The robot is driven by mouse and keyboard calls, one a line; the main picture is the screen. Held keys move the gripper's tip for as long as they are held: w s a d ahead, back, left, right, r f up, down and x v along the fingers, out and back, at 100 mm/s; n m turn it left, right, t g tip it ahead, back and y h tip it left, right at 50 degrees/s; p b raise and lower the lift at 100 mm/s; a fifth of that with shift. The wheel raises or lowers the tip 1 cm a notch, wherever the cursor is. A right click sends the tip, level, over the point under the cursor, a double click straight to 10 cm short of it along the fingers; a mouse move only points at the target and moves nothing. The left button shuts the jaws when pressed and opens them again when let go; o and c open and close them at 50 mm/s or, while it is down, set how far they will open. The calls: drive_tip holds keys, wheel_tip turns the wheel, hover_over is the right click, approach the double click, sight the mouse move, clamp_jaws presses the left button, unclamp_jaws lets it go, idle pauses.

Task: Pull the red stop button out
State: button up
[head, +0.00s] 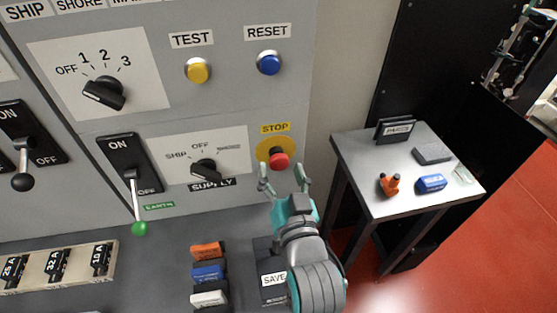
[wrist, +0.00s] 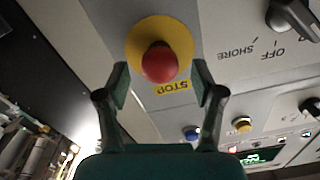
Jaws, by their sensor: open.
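The red stop button (head: 279,160) sits on a round yellow plate (head: 270,148) on the grey panel, under a yellow STOP label (head: 275,128). In the wrist view the red button (wrist: 160,63) is ahead of my gripper, with its yellow plate (wrist: 149,35) behind it. My gripper (head: 284,178) is open just below and in front of the button in the head view. In the wrist view its fingertips (wrist: 160,84) stand to either side of the button's lower part. I see no contact with the button. Nothing is held.
The yellow TEST button (head: 198,70) and blue RESET button (head: 268,63) are above. The supply switch (head: 206,169) and the green-tipped lever (head: 138,205) are to the left. Coloured blocks (head: 207,273) lie on the ledge below. A small table (head: 375,164) with several items stands right.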

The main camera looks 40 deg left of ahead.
sight(280, 166)
drive_tip(key=shift+x, duration=1.7)
